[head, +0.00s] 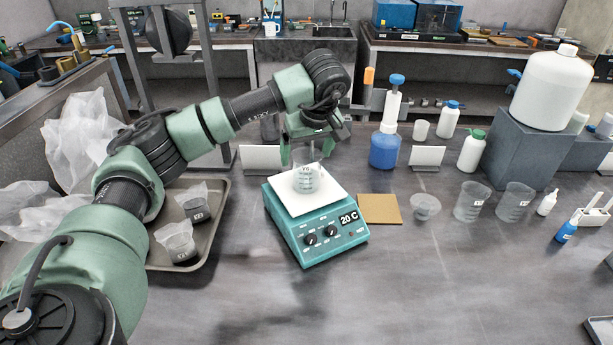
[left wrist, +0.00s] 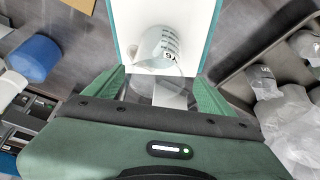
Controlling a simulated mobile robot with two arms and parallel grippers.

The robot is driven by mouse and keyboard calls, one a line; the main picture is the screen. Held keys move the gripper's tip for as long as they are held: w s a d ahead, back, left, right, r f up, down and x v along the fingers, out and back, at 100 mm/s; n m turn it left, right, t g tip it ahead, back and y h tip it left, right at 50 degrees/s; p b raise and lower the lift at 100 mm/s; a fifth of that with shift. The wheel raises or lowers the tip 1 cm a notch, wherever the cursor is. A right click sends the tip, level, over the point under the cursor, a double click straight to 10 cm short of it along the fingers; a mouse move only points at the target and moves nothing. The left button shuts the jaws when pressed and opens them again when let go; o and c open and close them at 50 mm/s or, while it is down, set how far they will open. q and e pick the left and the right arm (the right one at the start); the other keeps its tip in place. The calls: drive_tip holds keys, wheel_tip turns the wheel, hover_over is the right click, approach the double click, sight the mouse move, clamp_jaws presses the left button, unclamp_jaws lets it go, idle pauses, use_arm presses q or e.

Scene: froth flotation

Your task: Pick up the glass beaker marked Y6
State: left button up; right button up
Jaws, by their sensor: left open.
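The glass beaker (head: 307,180) is clear and stands upright on the white top plate of a teal hotplate (head: 334,247) showing "20 C". Its marking is small in the head view and seems to read Y6. The beaker also shows in the left wrist view (left wrist: 150,46), just beyond the fingertips, with a scale and a partly legible label. My left gripper (head: 312,157) points down over the hotplate at the beaker; in the left wrist view its fingers (left wrist: 159,80) are spread apart with nothing held between them. My right gripper is out of view.
Two larger clear beakers (head: 472,203) (head: 514,204) and a small cup (head: 425,207) stand to the right. A blue-based dispenser bottle (head: 385,150) and a tan pad (head: 379,209) are nearer the hotplate. A tray (head: 214,236) with bagged dark samples lies left. The front bench is clear.

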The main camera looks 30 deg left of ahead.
use_arm(q)
drive_tip(key=p+x, duration=0.2)
drive_tip(key=x, duration=0.3)
drive_tip(key=shift+w+f+p, duration=0.2)
drive_tip(key=shift+f+p, duration=0.05)
drive_tip(key=shift+p, duration=0.05)
drive_tip(key=shift+w+a+f, duration=0.1)
drive_tip(key=shift+f, duration=0.25)
drive_tip(key=c, duration=1.7)
